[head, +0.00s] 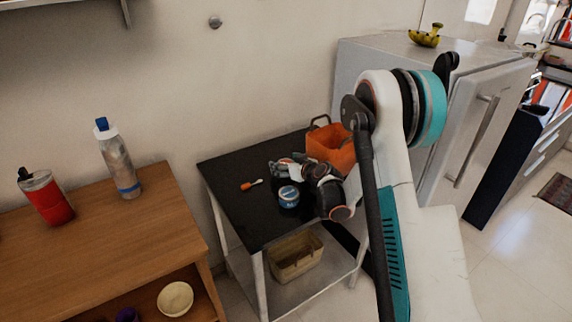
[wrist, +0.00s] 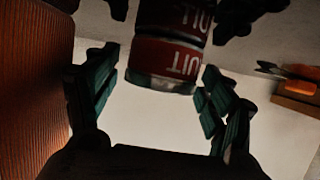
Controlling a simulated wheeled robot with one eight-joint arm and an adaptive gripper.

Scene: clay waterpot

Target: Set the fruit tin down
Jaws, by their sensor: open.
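The fruit tin (wrist: 168,50) shows at the top middle of the wrist view. It is dark red with pale lettering that reads upside down and a lighter rim. My gripper (wrist: 160,66) is open, with one dark green finger on each side of the tin. Gaps show beside the tin's lower end; I cannot tell whether a finger touches it. In the head view my gripper (head: 285,170) is low over the black table (head: 236,208). I cannot pick out the red tin there.
An orange basket (head: 333,148) stands close beside my gripper; its ribbed wall fills the wrist view's left (wrist: 35,85). A small blue-and-white tin (head: 289,193) and an orange-and-white item (head: 251,185) are on the black table. Its left front part is clear.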

